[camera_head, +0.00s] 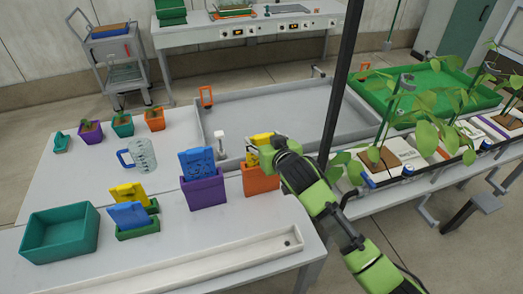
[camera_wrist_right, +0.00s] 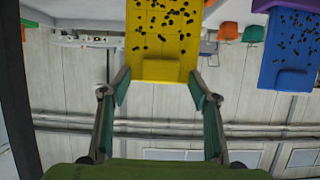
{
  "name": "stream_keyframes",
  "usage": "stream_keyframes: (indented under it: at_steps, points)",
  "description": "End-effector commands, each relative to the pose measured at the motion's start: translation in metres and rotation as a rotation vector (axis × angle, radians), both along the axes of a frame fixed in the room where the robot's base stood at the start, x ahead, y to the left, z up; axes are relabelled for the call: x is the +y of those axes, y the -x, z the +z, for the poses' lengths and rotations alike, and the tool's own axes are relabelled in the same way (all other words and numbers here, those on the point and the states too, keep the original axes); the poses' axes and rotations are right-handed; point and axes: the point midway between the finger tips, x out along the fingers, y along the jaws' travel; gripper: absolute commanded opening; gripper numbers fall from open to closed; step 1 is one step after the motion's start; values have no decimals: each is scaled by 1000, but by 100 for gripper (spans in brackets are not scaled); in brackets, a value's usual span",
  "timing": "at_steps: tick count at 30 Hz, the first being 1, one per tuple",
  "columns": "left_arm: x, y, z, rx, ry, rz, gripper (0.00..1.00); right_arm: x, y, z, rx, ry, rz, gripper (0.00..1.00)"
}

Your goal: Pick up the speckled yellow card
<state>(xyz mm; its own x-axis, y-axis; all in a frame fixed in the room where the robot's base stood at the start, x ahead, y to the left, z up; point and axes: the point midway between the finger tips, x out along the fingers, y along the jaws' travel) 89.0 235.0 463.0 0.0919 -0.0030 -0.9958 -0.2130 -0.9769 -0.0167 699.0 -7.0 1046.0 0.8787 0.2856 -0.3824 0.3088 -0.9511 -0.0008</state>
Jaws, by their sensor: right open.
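The speckled yellow card (camera_head: 262,138) stands upright in an orange box (camera_head: 260,180) on the bench. In the head view my right gripper (camera_head: 264,150) covers part of it. In the right wrist view the yellow card (camera_wrist_right: 163,45) carries many black specks and a thicker plain yellow end. My right gripper (camera_wrist_right: 160,84) is open there, with one finger on each side of that end. I cannot tell whether the fingers touch it. My left gripper is not in view.
A blue card (camera_head: 197,161) stands in a purple box (camera_head: 204,190) just left, its specks showing in the wrist view (camera_wrist_right: 290,48). Another yellow card (camera_head: 128,191) and blue card (camera_head: 129,214) sit in green holders. A dark post (camera_head: 341,85) rises near my right arm.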

Motion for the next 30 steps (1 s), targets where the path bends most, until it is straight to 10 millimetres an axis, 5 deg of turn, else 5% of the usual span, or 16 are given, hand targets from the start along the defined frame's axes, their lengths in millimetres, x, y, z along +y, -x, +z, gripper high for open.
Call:
stream_keyframes:
  at_steps: [15,21,30]
  points:
    - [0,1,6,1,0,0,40,7,-21,-9,0,1,0,56]
    - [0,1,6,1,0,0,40,7,-21,-9,0,1,0,13]
    - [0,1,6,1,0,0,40,7,-21,-7,-1,0,1,13]
